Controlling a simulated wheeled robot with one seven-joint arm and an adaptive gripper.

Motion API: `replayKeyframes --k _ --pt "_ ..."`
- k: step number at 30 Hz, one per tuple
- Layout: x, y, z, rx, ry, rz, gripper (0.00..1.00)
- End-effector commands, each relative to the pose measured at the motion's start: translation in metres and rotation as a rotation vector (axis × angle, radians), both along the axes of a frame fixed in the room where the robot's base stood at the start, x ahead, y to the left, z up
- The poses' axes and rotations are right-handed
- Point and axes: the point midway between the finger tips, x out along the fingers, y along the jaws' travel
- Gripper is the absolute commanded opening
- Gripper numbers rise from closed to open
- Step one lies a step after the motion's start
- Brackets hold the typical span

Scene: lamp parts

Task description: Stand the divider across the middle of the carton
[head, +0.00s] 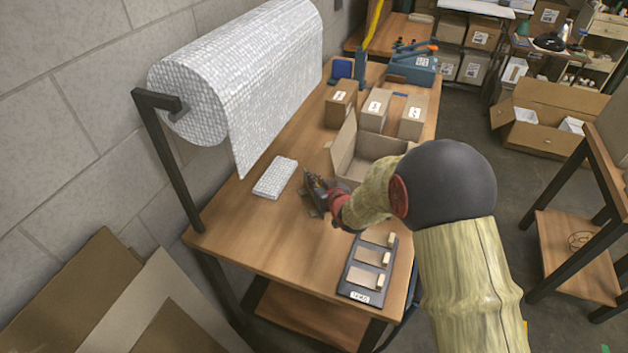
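The open cardboard carton (344,155) stands on the wooden table with its flaps up. My arm hides its right and near parts, and I cannot see its whole inside. My gripper (314,190) is over the table, left of and nearer than the carton. Its fingers are dark and small here, and I cannot tell whether they are open or hold something. I cannot make out a divider for certain. Flat tan cardboard pieces (367,277) lie in a dark labelled tray (351,292) at the table's near end; whether one is the divider is unclear.
A white bubble-wrap pad (274,178) lies left of my gripper. A large bubble-wrap roll (250,70) hangs over the table's left side. Three closed boxes (375,108) stand behind the carton, with a blue toolbox (412,68) beyond. Bare table (262,235) lies at the near left.

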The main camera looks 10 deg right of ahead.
Motion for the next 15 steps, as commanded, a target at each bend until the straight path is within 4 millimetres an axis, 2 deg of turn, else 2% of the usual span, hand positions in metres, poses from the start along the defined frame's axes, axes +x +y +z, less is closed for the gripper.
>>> replayKeyframes --k 11,15 --pt "-0.0001 0.0001 -0.0016 0.0 0.0 0.0 0.22" --pt "-0.0001 0.0001 -0.0016 0.0 0.0 0.0 0.23"
